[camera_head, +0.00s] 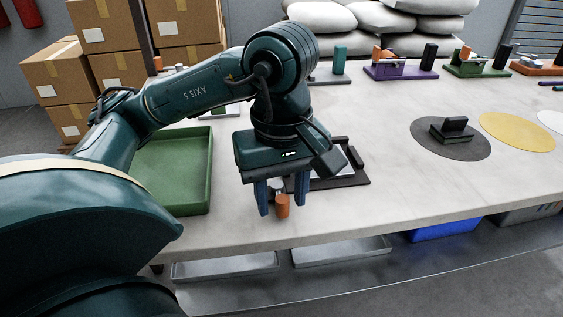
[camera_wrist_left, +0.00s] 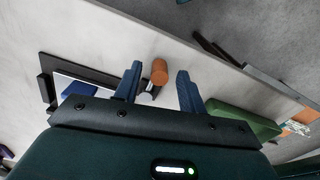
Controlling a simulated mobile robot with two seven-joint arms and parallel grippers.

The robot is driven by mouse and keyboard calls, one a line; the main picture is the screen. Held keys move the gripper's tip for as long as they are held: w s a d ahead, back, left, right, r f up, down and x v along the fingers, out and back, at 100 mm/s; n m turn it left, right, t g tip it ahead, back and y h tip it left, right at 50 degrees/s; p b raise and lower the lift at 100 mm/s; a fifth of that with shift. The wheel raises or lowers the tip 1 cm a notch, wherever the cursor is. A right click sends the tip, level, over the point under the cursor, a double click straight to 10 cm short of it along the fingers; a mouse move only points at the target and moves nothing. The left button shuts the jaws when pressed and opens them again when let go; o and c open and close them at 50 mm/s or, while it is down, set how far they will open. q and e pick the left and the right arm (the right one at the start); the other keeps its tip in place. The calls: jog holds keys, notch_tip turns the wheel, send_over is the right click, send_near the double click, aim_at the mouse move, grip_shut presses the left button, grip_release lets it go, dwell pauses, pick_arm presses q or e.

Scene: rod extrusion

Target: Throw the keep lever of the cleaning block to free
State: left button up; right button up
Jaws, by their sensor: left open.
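My left gripper (camera_head: 282,208) is open and points down over the near edge of the table. An orange knob (camera_head: 283,206) with a silver part beside it stands between its two blue fingers, and looks like the keep lever. In the left wrist view the knob (camera_wrist_left: 159,71) and silver part (camera_wrist_left: 148,91) lie between the spread fingers, with a gap to the right finger; contact on the left side is unclear. The dark-framed cleaning block (camera_head: 357,180), with a pale inside, is partly hidden behind my gripper. A blue piece (camera_wrist_left: 78,90) shows on it in the wrist view. My right gripper is not visible.
A green tray (camera_head: 208,180) stands left of my gripper. A dark block (camera_head: 450,130) sits on a dark round mat, beside a yellow disc (camera_head: 516,131). Purple (camera_head: 400,72) and green (camera_head: 477,70) fixtures line the back. The table's right front is clear.

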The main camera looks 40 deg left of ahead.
aim_at(282, 198)
pick_arm(q)
notch_tip(282, 198, up, 6)
jog(key=p, duration=0.2)
jog(key=shift+f+p, duration=0.1)
jog(key=shift+p, duration=0.25)
notch_tip(282, 198, up, 7)
jog(key=p, duration=0.3)
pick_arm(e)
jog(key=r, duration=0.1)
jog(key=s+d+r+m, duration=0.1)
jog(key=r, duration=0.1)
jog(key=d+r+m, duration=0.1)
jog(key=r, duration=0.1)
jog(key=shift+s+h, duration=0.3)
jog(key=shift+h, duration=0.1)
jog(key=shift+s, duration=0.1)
